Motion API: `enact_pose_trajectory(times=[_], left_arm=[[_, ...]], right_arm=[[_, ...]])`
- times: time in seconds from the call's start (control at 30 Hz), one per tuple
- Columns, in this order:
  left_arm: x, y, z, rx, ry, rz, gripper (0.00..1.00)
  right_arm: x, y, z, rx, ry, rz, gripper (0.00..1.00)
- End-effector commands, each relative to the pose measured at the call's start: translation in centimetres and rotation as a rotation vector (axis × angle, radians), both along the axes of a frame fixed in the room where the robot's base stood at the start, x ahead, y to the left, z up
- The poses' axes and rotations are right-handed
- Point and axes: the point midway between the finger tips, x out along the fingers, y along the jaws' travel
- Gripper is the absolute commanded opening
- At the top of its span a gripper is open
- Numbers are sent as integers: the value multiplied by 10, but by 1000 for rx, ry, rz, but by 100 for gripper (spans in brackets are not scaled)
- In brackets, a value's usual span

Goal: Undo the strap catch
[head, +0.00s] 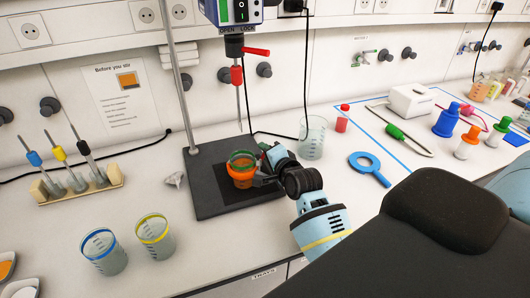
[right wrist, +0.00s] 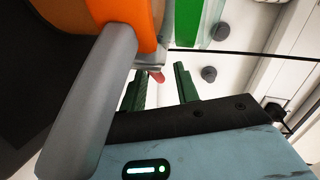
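An orange strap (head: 242,177) goes around a small green-rimmed vessel (head: 241,157) on the dark stand base. In the right wrist view the orange band (right wrist: 143,22) fills the upper left, with a grey lever-like piece (right wrist: 85,100) in front of it. I cannot tell whether this catch is fastened. My right gripper (head: 268,152) is just to the right of the vessel. In the right wrist view its two green fingers (right wrist: 160,85) are apart, with no object visibly held between them. My left gripper is not in view.
The stand base (head: 205,201), pole (head: 178,75) and overhead mixer with a red lever (head: 256,51) surround the vessel. A clear beaker (head: 312,138) stands to the right, behind my arm. Two beakers (head: 104,251) (head: 155,237) stand at front left. A pipette rack (head: 78,186) is farther left.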

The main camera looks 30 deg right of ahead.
Motion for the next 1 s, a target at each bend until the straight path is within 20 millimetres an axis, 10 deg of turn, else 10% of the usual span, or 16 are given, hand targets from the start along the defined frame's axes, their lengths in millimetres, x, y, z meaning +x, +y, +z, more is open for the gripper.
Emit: enact_pose_trajectory(times=[0.43,1.0], left_arm=[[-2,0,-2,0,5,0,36],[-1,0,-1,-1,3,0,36]], right_arm=[[-56,7,13,1,2,-1,31],[-63,8,15,0,1,-1,31]])
